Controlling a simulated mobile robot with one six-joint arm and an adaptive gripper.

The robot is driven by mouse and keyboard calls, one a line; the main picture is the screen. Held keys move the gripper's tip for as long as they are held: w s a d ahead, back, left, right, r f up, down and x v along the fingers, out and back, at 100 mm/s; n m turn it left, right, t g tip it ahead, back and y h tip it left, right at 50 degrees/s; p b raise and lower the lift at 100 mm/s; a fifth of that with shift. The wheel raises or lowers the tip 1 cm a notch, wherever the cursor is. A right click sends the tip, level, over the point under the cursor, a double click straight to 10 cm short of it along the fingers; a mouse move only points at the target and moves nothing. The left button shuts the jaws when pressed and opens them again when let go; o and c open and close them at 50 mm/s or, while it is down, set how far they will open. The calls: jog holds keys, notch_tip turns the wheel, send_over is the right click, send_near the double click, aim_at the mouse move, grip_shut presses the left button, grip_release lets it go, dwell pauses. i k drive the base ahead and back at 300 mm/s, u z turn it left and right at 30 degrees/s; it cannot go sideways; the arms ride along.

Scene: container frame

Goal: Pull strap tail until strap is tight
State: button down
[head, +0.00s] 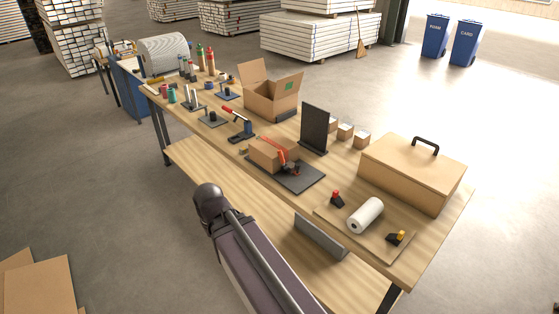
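A small brown cardboard box (262,157) sits on a dark mat (310,180) at the middle of the workbench. A red-orange strap (277,147) runs over the box's top. A small dark item with red on it (291,168) lies against the box's near right side; it is too small to tell whether it is the buckle. I cannot make out the strap's tail or tell how tight the strap is. A grey and black link of my arm shows at the bottom centre, in front of the bench, but my gripper is not visible.
The wooden workbench (405,272) holds a dark upright panel (314,128), an open carton (270,102), a lidded tan case (412,170) and a white roll (365,215). A red-handled tool (237,117) and several bottles stand further left. Open floor lies in front.

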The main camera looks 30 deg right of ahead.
aim_at(298, 167)
jog(key=k, duration=1.35)
jog(key=z, duration=0.3)
jog(key=i, duration=0.85)
jog(key=z, duration=0.45)
jog(key=i, duration=0.85)
jog(key=z, duration=0.15)
